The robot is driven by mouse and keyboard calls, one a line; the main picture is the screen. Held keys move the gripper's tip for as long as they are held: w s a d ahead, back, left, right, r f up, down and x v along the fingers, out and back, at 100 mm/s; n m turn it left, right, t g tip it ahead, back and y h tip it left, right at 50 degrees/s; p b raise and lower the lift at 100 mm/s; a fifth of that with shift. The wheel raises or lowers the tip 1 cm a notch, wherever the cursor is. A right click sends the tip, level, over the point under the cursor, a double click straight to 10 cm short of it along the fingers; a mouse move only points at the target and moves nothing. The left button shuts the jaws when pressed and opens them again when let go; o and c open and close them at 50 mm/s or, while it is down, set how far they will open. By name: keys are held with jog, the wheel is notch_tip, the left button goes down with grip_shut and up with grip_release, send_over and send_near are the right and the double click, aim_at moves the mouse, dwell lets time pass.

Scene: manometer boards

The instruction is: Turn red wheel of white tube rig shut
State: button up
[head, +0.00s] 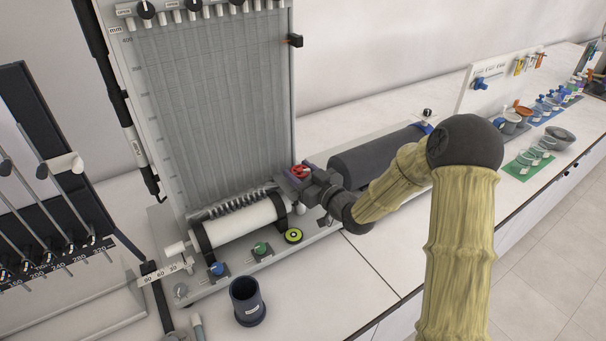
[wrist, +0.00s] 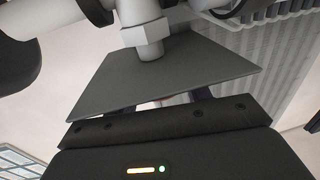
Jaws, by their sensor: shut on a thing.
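The white tube rig (head: 240,221) is a pale horizontal cylinder in dark clamps at the foot of a tall grey manometer board (head: 215,110). The red wheel (head: 299,171) is at the right end of the rig. My gripper (head: 297,177) reaches it from the right and is shut on it, with part of the wheel showing above the jaws. The wrist view shows my gripper (wrist: 170,103) close up below a white pipe with a hex nut (wrist: 145,38). A dark grey flat plate (wrist: 170,75) hides most of the jaws and the wheel there.
A blue knob (head: 217,268), a green knob (head: 260,248) and a yellow-green round dial (head: 293,236) sit along the rig's front. A dark cup (head: 247,301) stands in front. A dark horizontal cylinder (head: 375,158) lies behind my arm. The bench front right of the cup is clear.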

jog(key=shift+m+t+h+b, duration=1.55)
jog(key=shift+h+b, duration=0.65)
jog(key=shift+b, duration=0.3)
jog(key=shift+r+m+h+b, duration=0.1)
jog(key=shift+m+h+b, duration=0.25)
jog(key=shift+m+h, duration=0.1)
jog(key=o, duration=1)
jog(key=shift+d, duration=0.1)
jog(key=shift+s, duration=0.1)
